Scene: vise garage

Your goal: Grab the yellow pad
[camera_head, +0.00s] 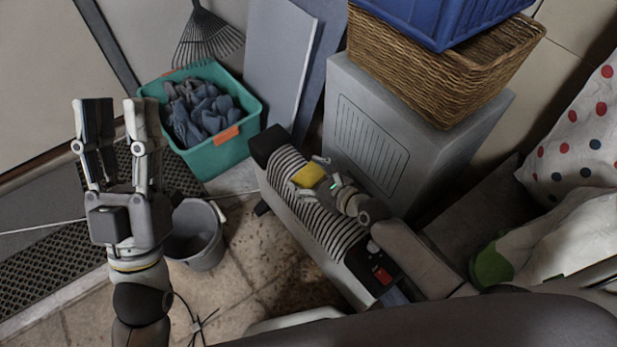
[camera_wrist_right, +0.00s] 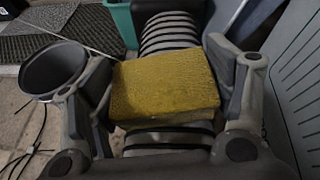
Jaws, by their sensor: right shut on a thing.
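The yellow pad (camera_head: 308,175) is at my right gripper (camera_head: 328,174), above a striped ribbed bench-like unit (camera_head: 290,187). In the right wrist view the pad (camera_wrist_right: 166,85) is a textured yellow block with a paler lower edge. It sits between the two fingers of my right gripper (camera_wrist_right: 168,90), which is shut on it. The ribbed surface shows behind and below the pad. I cannot tell whether the pad still touches that surface. My left gripper (camera_head: 112,120) is raised at the left, open and empty, with its fingers pointing up.
A teal bin (camera_head: 222,158) of grey-blue items and a grey bucket (camera_head: 196,236) stand left of the ribbed unit. A grey cabinet (camera_head: 400,150) with a wicker basket (camera_head: 425,70) and blue crate (camera_head: 440,18) stands close on the right. Tiled floor is free in front.

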